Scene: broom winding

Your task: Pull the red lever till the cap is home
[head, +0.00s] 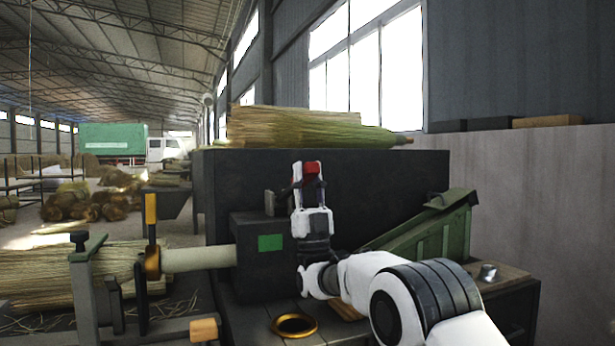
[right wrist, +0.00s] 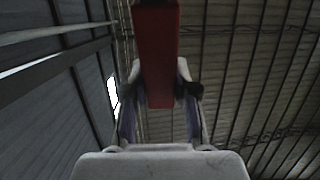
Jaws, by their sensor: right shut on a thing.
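The red lever (head: 312,170) stands upright above the dark machine housing (head: 265,222). My right gripper (head: 309,182) is shut on it, pointing up. The right wrist view shows the red bar (right wrist: 157,45) between the two fingers of my right gripper (right wrist: 160,92). A pale broom handle (head: 199,259) runs left from the housing. A brass ring-like piece (head: 152,263) sits around or against the handle's left end; I cannot tell how far on it is. My left gripper is not in view.
A loose brass ring (head: 295,325) lies on the bench in front of the housing. A grey-green clamp frame (head: 88,285) stands at the left. A green sloped tray (head: 425,240) is right of my gripper. Broom straw (head: 300,128) lies behind on the dark cabinet.

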